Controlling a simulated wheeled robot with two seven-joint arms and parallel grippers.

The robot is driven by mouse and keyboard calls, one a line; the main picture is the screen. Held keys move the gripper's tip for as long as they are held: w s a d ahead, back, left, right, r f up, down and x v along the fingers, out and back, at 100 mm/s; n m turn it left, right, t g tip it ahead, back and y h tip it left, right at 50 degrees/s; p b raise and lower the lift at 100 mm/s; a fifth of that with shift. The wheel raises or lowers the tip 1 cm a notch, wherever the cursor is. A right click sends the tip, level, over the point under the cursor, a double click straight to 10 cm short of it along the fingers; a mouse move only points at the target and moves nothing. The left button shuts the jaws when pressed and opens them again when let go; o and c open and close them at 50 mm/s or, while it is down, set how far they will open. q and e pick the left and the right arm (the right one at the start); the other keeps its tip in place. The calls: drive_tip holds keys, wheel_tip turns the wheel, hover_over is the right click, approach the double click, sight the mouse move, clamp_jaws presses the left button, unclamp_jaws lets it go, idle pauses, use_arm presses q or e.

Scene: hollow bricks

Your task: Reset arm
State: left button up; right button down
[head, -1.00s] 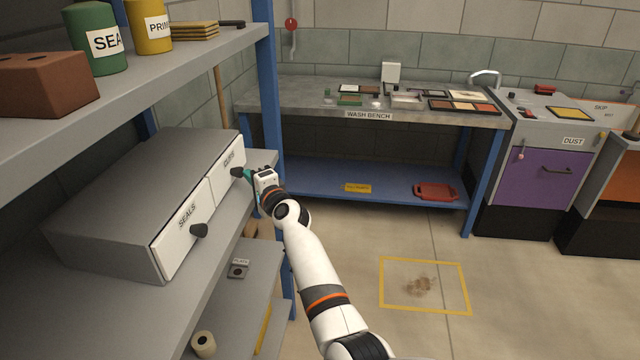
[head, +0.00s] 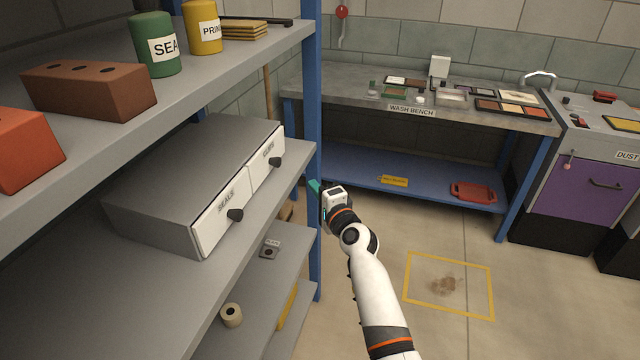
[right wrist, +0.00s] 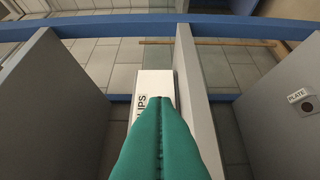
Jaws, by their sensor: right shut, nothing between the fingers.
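My right gripper (head: 316,188) is beside the blue shelf post, to the right of the drawer unit and apart from it. In the right wrist view its teal fingers (right wrist: 160,140) are pressed together with nothing between them. The grey drawer unit (head: 165,170) stands on the middle shelf. Its two drawers, labelled SEALS (head: 220,212) and CLIPS (head: 266,160), look shut, each with a dark knob. The white CLIPS drawer front also shows beyond the fingertips in the right wrist view (right wrist: 153,82). My left gripper is not in view.
The blue shelf post (head: 313,120) is close to my right gripper. Bricks (head: 90,88) and tins (head: 154,45) stand on the upper shelf. The wash bench (head: 350,85) is at the back. The floor around the yellow marked square (head: 408,285) is open.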

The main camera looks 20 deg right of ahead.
drive_tip(key=s+f+n+g, duration=0.3)
drive_tip(key=s+f, duration=0.4)
drive_tip(key=f, duration=0.5)
drive_tip(key=s+f+n+g+h, duration=0.1)
drive_tip(key=s+f+n+g, duration=0.15)
drive_tip(key=s+f, duration=0.75)
drive_tip(key=s+f+n+g, duration=0.3)
drive_tip(key=s+f, duration=0.1)
drive_tip(key=f, duration=1.1)
drive_tip(key=s+d+f+n+g, duration=0.1)
drive_tip(key=s+f, duration=0.5)
drive_tip(key=s, duration=0.7)
drive_tip(key=s+d+f+n+g+h, duration=0.1)
drive_tip(key=s+f+n+g, duration=0.3)
drive_tip(key=s, duration=1)
drive_tip(key=s+d+f+n+g+h, duration=0.1)
drive_tip(key=s+d+f+n+g, duration=0.2)
drive_tip(key=s+f, duration=0.5)
drive_tip(key=s+n, duration=0.1)
drive_tip(key=s, duration=0.5)
drive_tip(key=shift+d+f+n, duration=0.15)
drive_tip(key=shift+n, duration=0.2)
drive_tip(key=shift+w, duration=0.1)
